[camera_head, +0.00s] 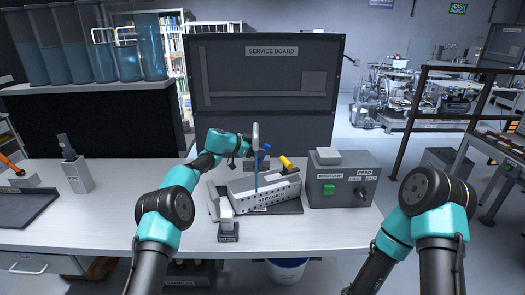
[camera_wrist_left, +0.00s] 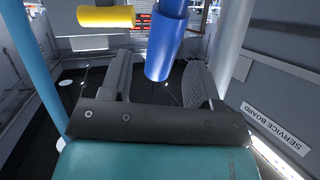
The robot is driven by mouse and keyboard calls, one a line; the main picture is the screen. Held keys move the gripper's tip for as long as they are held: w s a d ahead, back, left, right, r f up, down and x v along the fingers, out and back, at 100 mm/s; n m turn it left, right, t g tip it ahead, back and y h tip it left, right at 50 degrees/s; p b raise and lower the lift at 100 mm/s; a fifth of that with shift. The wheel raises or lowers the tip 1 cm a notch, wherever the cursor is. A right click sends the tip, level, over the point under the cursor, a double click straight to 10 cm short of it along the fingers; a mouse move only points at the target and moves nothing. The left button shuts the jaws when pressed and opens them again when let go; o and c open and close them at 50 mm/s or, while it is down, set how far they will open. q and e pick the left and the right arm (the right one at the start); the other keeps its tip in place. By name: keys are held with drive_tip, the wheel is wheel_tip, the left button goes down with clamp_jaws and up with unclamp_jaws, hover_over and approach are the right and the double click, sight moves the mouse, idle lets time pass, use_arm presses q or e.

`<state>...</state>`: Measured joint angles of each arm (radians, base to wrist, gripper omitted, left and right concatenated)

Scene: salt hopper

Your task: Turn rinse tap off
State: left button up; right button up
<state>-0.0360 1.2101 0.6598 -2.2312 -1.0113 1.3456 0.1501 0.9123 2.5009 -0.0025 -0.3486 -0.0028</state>
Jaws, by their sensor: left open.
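The rinse tap's pale curved spout (camera_head: 255,133) stands behind the strainer box, and a blue stream (camera_head: 256,176) runs down from it. A blue handle (camera_head: 265,147) and a yellow handle (camera_head: 286,162) stick out to the right of the spout. My left gripper (camera_head: 248,150) is at the tap, close to the blue handle. In the left wrist view its jaws (camera_wrist_left: 158,68) are open, with the blue handle (camera_wrist_left: 166,40) between the fingers; contact cannot be told. The yellow handle (camera_wrist_left: 105,17) is to the left there. My right gripper is out of view.
The grey strainer box (camera_head: 284,192) sits on a dark tray below the tap. A grey control box (camera_head: 345,188) with a green switch stands to its right. The service board (camera_head: 265,90) rises behind.

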use_arm(q)
drive_tip(key=shift+x, duration=1.05)
clamp_jaws()
